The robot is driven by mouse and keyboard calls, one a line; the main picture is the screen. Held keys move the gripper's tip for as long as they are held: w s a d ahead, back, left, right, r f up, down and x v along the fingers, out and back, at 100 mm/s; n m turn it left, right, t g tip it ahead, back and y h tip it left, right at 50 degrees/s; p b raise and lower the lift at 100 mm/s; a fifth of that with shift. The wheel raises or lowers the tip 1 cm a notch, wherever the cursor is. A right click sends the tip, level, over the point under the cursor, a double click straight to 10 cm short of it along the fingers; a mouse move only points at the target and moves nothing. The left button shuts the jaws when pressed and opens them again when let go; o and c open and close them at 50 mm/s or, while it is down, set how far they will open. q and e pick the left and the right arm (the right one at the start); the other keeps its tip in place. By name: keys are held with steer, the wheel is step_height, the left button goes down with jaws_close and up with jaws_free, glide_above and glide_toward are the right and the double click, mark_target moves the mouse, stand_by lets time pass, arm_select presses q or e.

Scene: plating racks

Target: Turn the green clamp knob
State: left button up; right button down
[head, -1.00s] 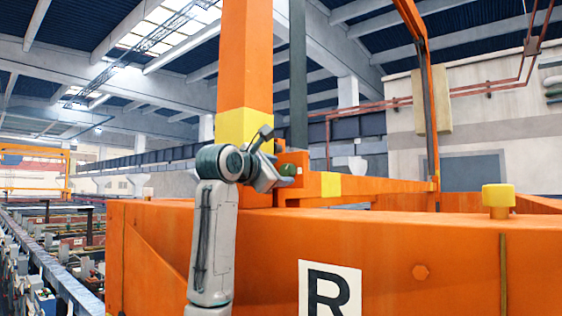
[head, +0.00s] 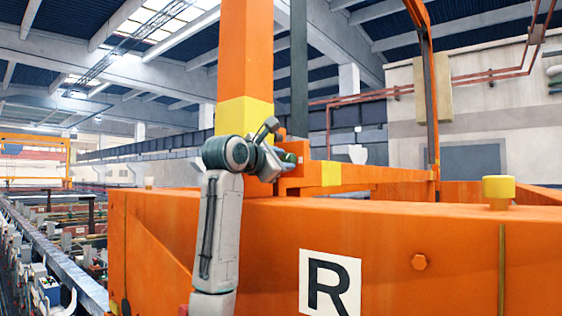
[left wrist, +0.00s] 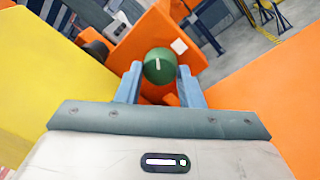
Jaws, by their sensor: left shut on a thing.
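The green clamp knob (left wrist: 159,66) is round, with a short white mark on its face, and sits in front of an orange bracket in the left wrist view. My left gripper (left wrist: 160,78) has its two blue-grey fingers on either side of the knob and is shut on it. In the head view my left gripper (head: 285,162) is at the orange bracket (head: 297,178) beside the yellow-banded post, and only a bit of the green knob (head: 291,157) shows past it. The white mark points nearly up and down in the left wrist view. My right gripper is not in view.
A large orange beam (head: 400,240) with an R plate (head: 330,282) spans the front. An upright orange post (head: 245,50) with a yellow band rises behind my left wrist. A yellow cap (head: 498,190) stands on the beam at right.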

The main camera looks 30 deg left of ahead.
arm_select(q)
steer(key=shift+f+m, duration=0.1)
steer(key=shift+m, duration=0.2)
steer(key=m+b, duration=0.2)
steer(key=m, duration=0.1)
steer(key=shift+f+m, duration=0.1)
steer(key=shift+m, duration=0.3)
steer(key=m+b, duration=0.1)
steer(key=m, duration=0.2)
steer(key=shift+t, duration=0.3)
steer(key=shift+m+h, duration=0.4)
steer(key=shift+m, duration=1)
steer(key=shift+b, duration=0.3)
steer(key=o, duration=1)
